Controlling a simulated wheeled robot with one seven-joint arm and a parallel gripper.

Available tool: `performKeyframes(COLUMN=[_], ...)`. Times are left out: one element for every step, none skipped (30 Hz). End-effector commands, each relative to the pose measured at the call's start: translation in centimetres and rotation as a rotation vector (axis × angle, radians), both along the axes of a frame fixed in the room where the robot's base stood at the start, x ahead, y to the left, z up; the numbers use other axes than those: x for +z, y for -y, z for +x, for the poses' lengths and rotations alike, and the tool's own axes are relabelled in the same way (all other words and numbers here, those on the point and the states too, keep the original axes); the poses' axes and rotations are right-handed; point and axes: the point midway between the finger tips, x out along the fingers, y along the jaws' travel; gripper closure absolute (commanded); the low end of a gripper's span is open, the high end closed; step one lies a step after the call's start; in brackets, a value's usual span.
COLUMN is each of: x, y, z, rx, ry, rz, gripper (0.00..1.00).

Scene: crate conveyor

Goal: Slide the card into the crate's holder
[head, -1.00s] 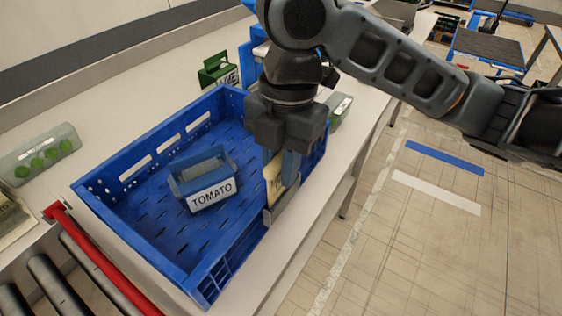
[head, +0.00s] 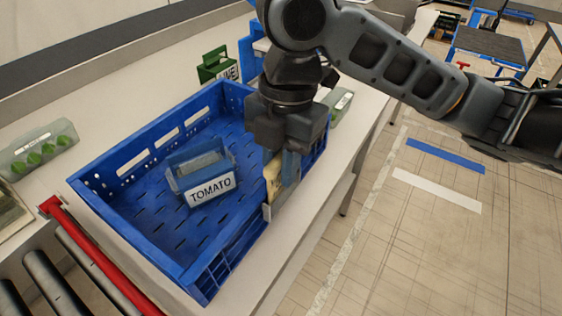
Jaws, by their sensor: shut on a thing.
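The blue crate (head: 128,240) stands on the white bench with its near long wall toward the aisle. My gripper (head: 282,168) points down at that wall, near its right part, and is shut on a pale yellow card (head: 272,177). The card is upright and mostly covered by the fingers; its print is not readable. A grey holder (head: 267,212) on the wall's outer side shows just below the card. The card's lower edge is at the holder, but I cannot tell how deep it sits inside.
A small blue tray labelled TOMATO (head: 210,190) lies in the crate. A green LIME box (head: 217,66) and a clear pack with green contents (head: 42,150) stand on the bench (head: 330,180). A red bar (head: 95,258) and rollers (head: 75,268) lie at the lower left.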

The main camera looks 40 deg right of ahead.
Motion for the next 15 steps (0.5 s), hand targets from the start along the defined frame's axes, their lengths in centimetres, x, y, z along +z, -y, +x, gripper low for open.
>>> performKeyframes(x=[-0.1,-0.1,-0.2,-0.3,-0.4,-0.5,-0.6,-0.7,-0.9,-1.0,-1.1,-1.3,-1.4,-1.6,-1.7], y=[0.0,0.0,0.0,0.0,0.0,0.0,0.0,0.0,0.0,0.0,0.0,0.0,0.0,0.0,0.0], z=[0.0,0.0,0.0,0.0,0.0,0.0,0.0,0.0,0.0,0.0,0.0,-0.1,-0.1,-0.1,-0.1], rx=[0.0,0.0,0.0,0.0,0.0,0.0,0.0,0.0,0.0,0.0,0.0,0.001,0.001,0.001,0.0], ry=[0.0,0.0,0.0,0.0,0.0,0.0,-0.001,-0.001,-0.002,-0.003,-0.003,-0.005,-0.006,-0.007,-0.007], rz=[0.0,0.0,0.0,0.0,0.0,0.0,0.0,0.0,-0.001,-0.001,-0.001,-0.002,-0.002,-0.002,-0.001], gripper=[1.0,1.0,1.0,1.0,1.0,1.0,1.0,1.0,1.0,1.0,1.0,1.0,1.0,1.0,1.0])
